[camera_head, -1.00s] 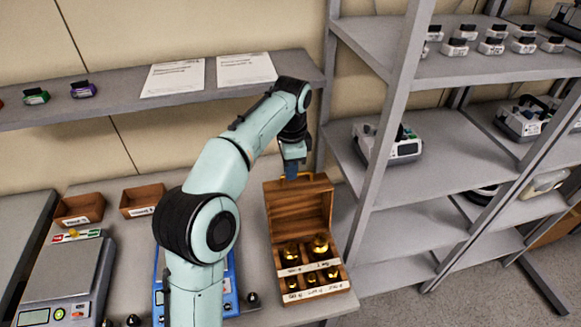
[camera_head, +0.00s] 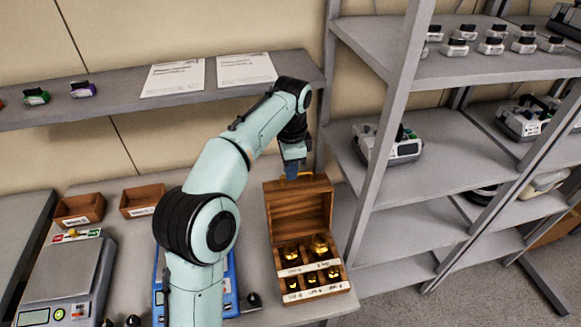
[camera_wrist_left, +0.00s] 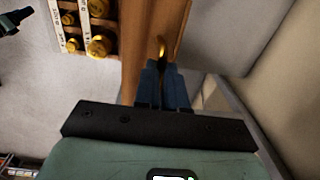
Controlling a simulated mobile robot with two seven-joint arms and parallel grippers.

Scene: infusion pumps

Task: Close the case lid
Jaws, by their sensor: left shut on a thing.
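The wooden case (camera_head: 310,277) stands on the table with its lid (camera_head: 300,207) raised upright at the back. Several brass weights (camera_head: 320,244) sit in its compartments, behind white label strips. My left gripper (camera_head: 293,170) is at the top edge of the lid, shut on the yellow brass handle there. In the left wrist view the blue fingers (camera_wrist_left: 162,85) close around the handle (camera_wrist_left: 162,48) at the lid's edge, and the case with weights (camera_wrist_left: 97,45) shows at the upper left. My right gripper is not in view.
A grey shelf rack (camera_head: 440,150) stands close to the right of the case. A wall shelf with papers (camera_head: 175,78) is above and behind. A blue scale (camera_head: 229,290), a grey scale (camera_head: 75,270) and small wooden boxes (camera_head: 80,209) are to the left.

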